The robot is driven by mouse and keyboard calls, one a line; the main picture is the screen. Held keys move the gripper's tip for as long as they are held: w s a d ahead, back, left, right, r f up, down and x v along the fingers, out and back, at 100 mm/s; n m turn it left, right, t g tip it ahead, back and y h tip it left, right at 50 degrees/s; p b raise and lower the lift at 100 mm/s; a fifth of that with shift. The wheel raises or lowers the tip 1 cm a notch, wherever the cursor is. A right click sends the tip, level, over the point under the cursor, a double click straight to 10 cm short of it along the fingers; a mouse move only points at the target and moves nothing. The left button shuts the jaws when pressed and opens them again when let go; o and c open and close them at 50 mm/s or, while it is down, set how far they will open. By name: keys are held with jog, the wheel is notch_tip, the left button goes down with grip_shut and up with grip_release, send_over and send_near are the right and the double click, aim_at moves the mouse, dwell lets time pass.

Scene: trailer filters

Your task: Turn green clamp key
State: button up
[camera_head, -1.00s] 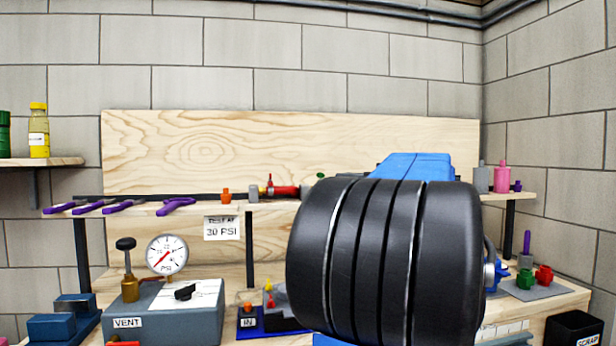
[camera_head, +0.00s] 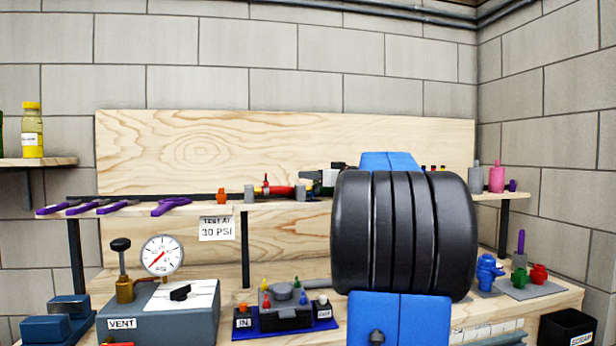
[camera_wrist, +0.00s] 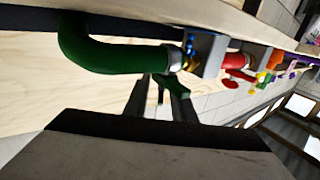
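The green clamp key (camera_wrist: 172,88) shows in the wrist view under the end of a thick green hose (camera_wrist: 115,57), beside a grey block (camera_wrist: 207,55). My gripper (camera_wrist: 163,92) has two dark fingers standing apart, with the key in or just beyond the gap. Part of the key overlaps the right finger, and I cannot tell whether either finger touches it. In the head view my arm hides the key and most of the gripper.
The upper shelf (camera_head: 130,206) carries purple tools (camera_head: 100,207) and a red fitting (camera_head: 280,190). Below stand a gauge box (camera_head: 165,315) and a blue tray (camera_head: 325,323) with coloured parts. Blue, green and red pieces stand at right, near a black scrap bin (camera_head: 570,328).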

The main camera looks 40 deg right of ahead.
jog(key=shift+w, duration=0.65)
jog(key=shift+c, duration=0.5)
grip_shut()
jog(key=shift+m+h, duration=0.4)
jog(key=shift+h, duration=0.2)
jog(key=m+h, duration=0.1)
jog(key=h, duration=0.1)
jog(key=shift+d+m+h, duration=0.3)
jog(key=shift+m+h, duration=0.1)
jog(key=shift+s+d+m+g+h, duration=0.15)
jog(key=shift+d+m+g+h, duration=0.15)
jog(key=shift+m+g+h, duration=0.45)
jog(key=shift+s+d+m+g+h, duration=0.1)
jog(key=shift+d+m+g+h, duration=0.25)
jog(key=shift+m+h, duration=0.8)
jog(key=shift+g+h, duration=0.3)
jog(key=shift+h, duration=0.6)
